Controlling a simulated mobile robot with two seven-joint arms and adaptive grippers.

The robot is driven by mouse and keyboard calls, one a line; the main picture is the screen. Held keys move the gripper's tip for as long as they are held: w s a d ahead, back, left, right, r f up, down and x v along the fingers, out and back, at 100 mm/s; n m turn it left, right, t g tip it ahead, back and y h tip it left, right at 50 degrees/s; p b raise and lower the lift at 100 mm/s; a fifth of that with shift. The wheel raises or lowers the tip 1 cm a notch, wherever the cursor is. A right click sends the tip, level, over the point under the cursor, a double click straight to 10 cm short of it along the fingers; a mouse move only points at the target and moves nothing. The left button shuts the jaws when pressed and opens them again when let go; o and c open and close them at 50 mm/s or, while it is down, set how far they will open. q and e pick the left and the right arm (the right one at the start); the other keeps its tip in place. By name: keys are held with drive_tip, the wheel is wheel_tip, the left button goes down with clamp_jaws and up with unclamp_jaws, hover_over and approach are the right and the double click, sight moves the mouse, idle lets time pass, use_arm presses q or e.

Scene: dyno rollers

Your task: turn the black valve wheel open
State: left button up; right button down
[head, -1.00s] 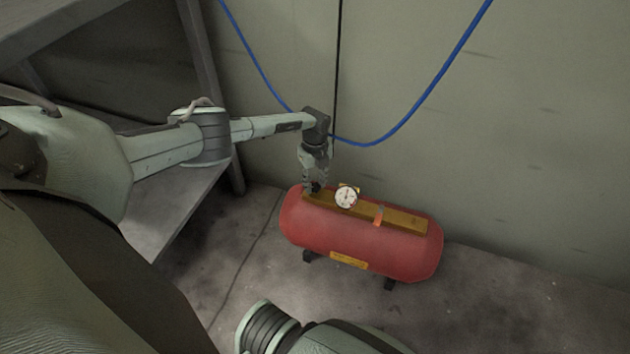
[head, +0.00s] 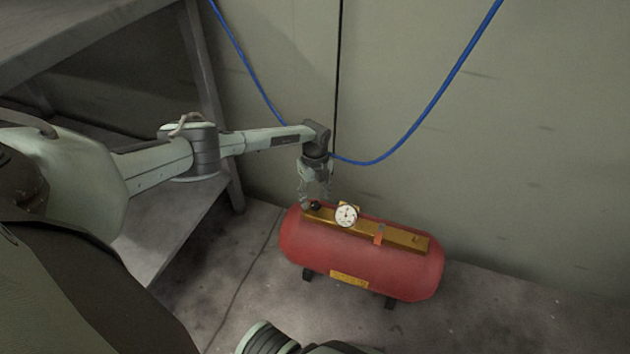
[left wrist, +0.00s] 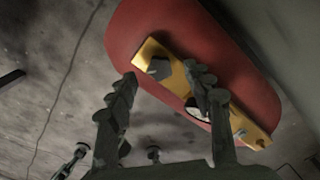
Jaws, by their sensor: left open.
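The black valve wheel (head: 315,205) is a small dark knob at the left end of the yellow bar (head: 396,238) on top of a red tank (head: 362,265). In the left wrist view the wheel (left wrist: 159,68) shows dark grey at the bar's near end. My left gripper (head: 315,194) points down just above the wheel. Its two fingers are spread, and in the left wrist view the gripper (left wrist: 160,76) has the wheel between its fingertips in the picture. I cannot tell whether they touch it. My right gripper is out of view.
A white round gauge (head: 346,215) stands right beside the wheel, and an orange-red lever (head: 379,234) sits further right. A blue hose (head: 425,105) hangs along the wall behind. A grey shelf (head: 175,220) stands at left. The floor right of the tank is clear.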

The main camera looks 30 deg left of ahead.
sight(315, 205)
use_arm(q)
wheel_tip(315, 205, up, 10)
idle(0.3)
idle(0.4)
